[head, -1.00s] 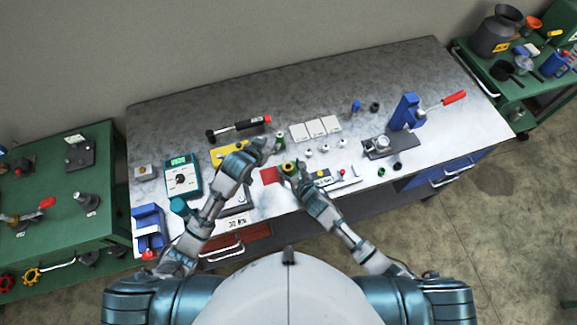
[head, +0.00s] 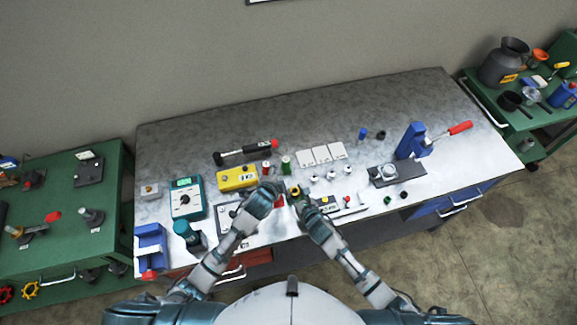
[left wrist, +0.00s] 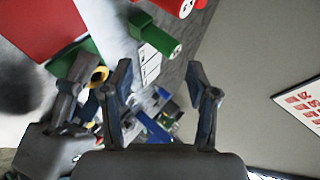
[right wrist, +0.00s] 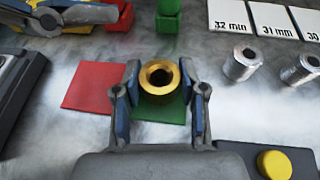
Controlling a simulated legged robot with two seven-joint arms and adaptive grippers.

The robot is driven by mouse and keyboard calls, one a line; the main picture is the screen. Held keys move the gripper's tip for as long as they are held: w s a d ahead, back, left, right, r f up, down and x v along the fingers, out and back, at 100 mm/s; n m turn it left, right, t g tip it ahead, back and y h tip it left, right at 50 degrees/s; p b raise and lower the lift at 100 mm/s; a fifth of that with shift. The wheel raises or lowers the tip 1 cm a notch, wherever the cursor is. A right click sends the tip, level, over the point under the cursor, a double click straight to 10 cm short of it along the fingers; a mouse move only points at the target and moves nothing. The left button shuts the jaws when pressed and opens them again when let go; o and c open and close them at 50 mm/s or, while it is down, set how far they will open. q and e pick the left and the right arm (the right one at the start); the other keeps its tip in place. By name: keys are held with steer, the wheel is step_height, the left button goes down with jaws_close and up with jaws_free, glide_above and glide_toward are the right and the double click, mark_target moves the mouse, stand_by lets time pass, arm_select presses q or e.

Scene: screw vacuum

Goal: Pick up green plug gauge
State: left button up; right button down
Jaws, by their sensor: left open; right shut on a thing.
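The green plug gauge (head: 286,165) stands upright on the bench beside a red one (head: 266,169). The green gauge also shows at the top of the left wrist view (left wrist: 155,38), and its lower part shows at the top of the right wrist view (right wrist: 168,22). My left gripper (head: 275,187) is open and empty, on the near side of the gauges and apart from them. My right gripper (head: 296,193) is shut on a brass ring (right wrist: 158,78), over a green pad (right wrist: 172,110).
A red pad (right wrist: 92,88) lies beside the green pad. My two grippers are close together. White labelled plates (head: 322,154) and several metal bushings (right wrist: 240,64) are to the right. A yellow box (head: 237,178) and a red-black tool (head: 245,153) are to the left.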

mark_target(285, 163)
arm_select(q)
steer(key=w+d+m+t, duration=0.1)
steer(key=m, duration=0.5)
steer(key=w+d+f+m+t+y, duration=0.1)
steer(key=m, duration=0.6)
steer(key=w+d+f+m+t+y, duration=0.1)
steer(key=m, duration=0.5)
steer(key=shift+f, duration=0.2)
steer(key=shift+w+a+f, duration=0.25)
steer(key=shift+w+a, duration=0.05)
steer(key=shift+w, duration=0.35)
steer(key=x, duration=0.3)
steer(key=shift+w+a, duration=0.3)
steer(key=shift+w, duration=0.1)
steer(key=shift+w+d+f, duration=0.15)
steer(key=shift+w, duration=0.3)
steer(key=shift+d, duration=0.15)
